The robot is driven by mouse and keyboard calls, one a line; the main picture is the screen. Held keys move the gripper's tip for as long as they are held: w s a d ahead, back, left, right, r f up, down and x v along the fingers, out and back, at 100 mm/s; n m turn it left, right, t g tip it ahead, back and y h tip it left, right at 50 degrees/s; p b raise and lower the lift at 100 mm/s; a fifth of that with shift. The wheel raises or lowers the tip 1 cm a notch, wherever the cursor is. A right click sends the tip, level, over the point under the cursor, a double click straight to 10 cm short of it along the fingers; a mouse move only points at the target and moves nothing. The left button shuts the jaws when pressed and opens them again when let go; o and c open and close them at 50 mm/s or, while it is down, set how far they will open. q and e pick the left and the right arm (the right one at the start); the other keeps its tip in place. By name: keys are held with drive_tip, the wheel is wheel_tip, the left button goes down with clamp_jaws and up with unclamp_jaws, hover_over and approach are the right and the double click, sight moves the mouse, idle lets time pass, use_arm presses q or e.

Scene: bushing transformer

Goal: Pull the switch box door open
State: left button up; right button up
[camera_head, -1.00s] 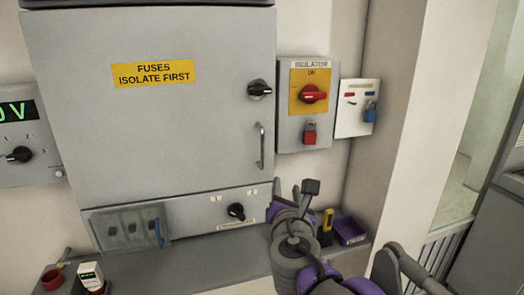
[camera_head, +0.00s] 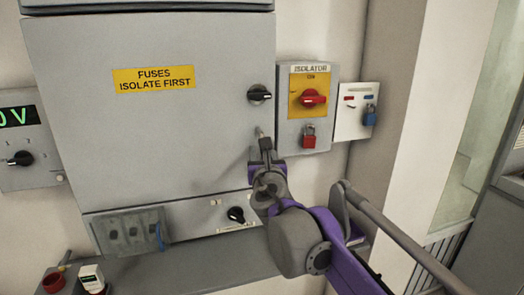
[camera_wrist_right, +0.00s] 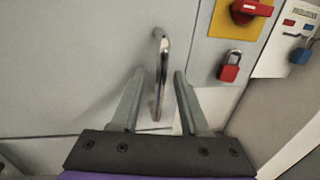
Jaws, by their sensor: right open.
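The large grey switch box door (camera_head: 120,150) is closed and carries a yellow "FUSES ISOLATE FIRST" label. Its metal bar handle (camera_wrist_right: 162,50) stands upright near the door's right edge. In the head view only the handle's top (camera_head: 259,130) shows; my gripper hides the rest. My right gripper (camera_head: 264,145) is at the handle. In the right wrist view the open fingers (camera_wrist_right: 158,73) stand on either side of the handle, with a gap visible to both. A black knob (camera_head: 260,92) sits on the door above the handle. My left gripper is not in view.
An isolator box (camera_head: 305,75) with a red switch and red padlock (camera_head: 309,138) is close to the right. A white panel (camera_head: 355,108) with a blue padlock is beyond it. A lower panel with a black knob (camera_head: 236,214) and a grey ledge (camera_head: 200,270) are below.

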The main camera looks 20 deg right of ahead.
drive_tip(key=shift+w, duration=0.25)
clamp_jaws()
idle(1.4)
